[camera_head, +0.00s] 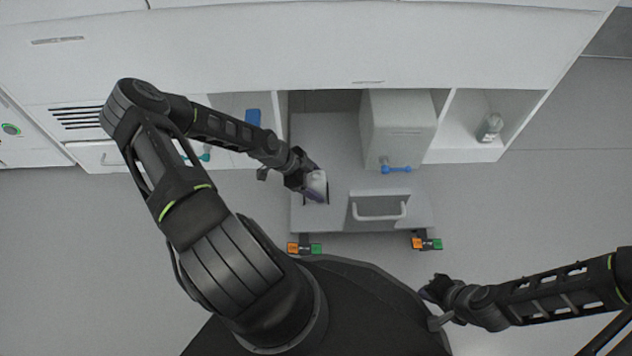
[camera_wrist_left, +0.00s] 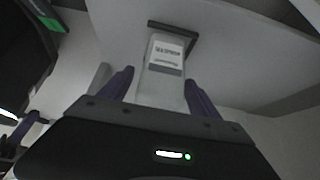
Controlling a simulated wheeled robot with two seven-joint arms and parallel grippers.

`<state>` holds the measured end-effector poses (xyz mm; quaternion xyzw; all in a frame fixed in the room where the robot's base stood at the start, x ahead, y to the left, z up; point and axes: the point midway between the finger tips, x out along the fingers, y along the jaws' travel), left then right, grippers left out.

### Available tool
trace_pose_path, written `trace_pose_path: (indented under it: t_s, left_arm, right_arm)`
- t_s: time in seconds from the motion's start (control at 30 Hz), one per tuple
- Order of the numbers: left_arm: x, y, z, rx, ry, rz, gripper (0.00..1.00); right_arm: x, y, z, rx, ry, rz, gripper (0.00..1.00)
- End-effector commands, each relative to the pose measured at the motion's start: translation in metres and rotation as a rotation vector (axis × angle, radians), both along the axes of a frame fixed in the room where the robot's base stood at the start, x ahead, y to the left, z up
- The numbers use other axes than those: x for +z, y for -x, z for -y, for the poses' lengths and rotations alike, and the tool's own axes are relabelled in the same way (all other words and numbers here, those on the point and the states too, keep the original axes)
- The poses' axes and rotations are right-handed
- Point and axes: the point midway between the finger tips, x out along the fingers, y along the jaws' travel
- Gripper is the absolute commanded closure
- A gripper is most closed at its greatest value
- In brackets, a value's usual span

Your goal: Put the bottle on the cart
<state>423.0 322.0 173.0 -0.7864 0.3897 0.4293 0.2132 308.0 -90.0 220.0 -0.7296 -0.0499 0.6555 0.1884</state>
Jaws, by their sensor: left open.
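A white bottle (camera_head: 317,181) with a printed label is at the front left of the cart (camera_head: 345,150), beside or in a dark-edged recess in its top. I cannot tell how deep it sits. In the left wrist view the bottle (camera_wrist_left: 163,75) lies between the two purple fingers, its far end at the dark rim. My left gripper (camera_head: 312,184) is open, with its fingers on either side of the bottle; the wrist view shows gaps near the fingertips. My right gripper (camera_head: 428,304) is away from the cart at the lower right, and its fingers are too small to read.
A grey box (camera_head: 398,128) with a blue tap stands on the cart's right half. The cart has a front handle (camera_head: 380,212). A clear bottle (camera_head: 490,127) stands in the right shelf bay, and a blue object (camera_head: 253,117) in the left. Floor (camera_head: 540,200) to the right is clear.

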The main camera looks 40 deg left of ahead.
Motion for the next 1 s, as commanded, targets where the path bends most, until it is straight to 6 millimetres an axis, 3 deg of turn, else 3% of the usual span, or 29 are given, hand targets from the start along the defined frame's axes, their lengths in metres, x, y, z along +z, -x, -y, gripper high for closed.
trace_pose_path:
  t_s: [0.27, 0.7, 1.0]
  left_arm:
    - [0.024, 0.008, -0.011, 0.003, -0.001, 0.000, 0.28]
    - [0.095, 0.035, -0.047, 0.003, -0.001, 0.000, 0.28]
    - [0.103, 0.039, -0.052, 0.000, 0.000, 0.000, 0.28]
  right_arm:
    - [0.015, 0.002, 0.000, 0.003, -0.001, -0.004, 1.00]
    - [0.049, 0.008, 0.001, 0.011, -0.004, -0.021, 1.00]
    - [0.052, 0.009, 0.001, 0.012, -0.004, -0.024, 1.00]
